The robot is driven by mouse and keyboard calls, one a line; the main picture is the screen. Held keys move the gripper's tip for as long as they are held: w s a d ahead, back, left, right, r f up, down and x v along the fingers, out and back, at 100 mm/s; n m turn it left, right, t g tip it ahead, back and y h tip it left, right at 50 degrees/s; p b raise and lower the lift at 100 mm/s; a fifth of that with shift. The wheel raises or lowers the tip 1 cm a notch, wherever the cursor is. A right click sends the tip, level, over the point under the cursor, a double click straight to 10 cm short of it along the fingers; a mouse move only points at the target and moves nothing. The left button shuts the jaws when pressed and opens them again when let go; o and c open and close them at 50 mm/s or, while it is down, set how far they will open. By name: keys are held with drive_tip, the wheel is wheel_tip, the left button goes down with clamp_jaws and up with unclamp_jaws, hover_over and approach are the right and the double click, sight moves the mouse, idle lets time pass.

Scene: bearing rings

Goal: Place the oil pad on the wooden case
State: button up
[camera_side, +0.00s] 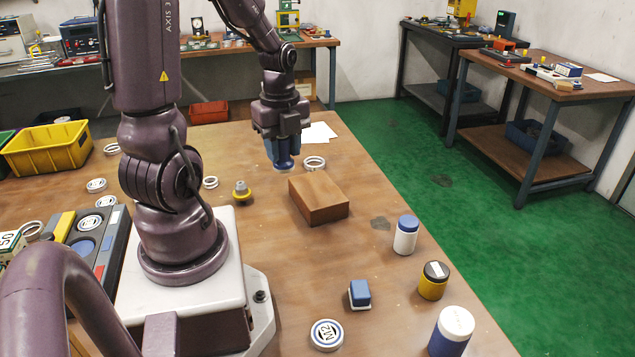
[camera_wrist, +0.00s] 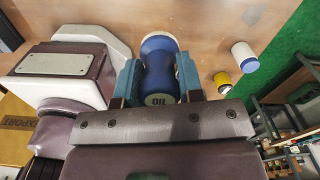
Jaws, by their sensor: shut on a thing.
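My gripper (camera_side: 282,146) is shut on a blue waisted piece with a round, pale-rimmed lower end, which I take to be the oil pad (camera_side: 285,165). In the wrist view the oil pad (camera_wrist: 160,62) sits between the two teal fingers (camera_wrist: 158,82), and a pale label shows on its near end. It hangs upright and appears to be above the table. The wooden case (camera_side: 312,203) is a closed brown box on the table, nearer the camera and a little right of the oil pad in the side view. I cannot make the case out in the wrist view.
A white ring (camera_side: 314,163) lies right of my gripper. A yellow-based knob (camera_side: 241,194) stands left of the case. A blue-capped white bottle (camera_side: 405,236), a yellow jar (camera_side: 433,281) and a blue block (camera_side: 360,293) stand in front. The case top looks clear.

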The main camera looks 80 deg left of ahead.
drive_tip(key=w+a+f, duration=0.9)
drive_tip(key=shift+w+a+f, duration=0.1)
drive_tip(key=shift+a+f, duration=0.05)
drive_tip(key=shift+f, duration=0.8)
drive_tip(key=shift+w+a+f, duration=0.1)
drive_tip(key=shift+f, duration=0.8)
drive_tip(key=shift+f, duration=0.1)
drive_tip(key=o, duration=1)
drive_tip(key=shift+c, duration=0.2)
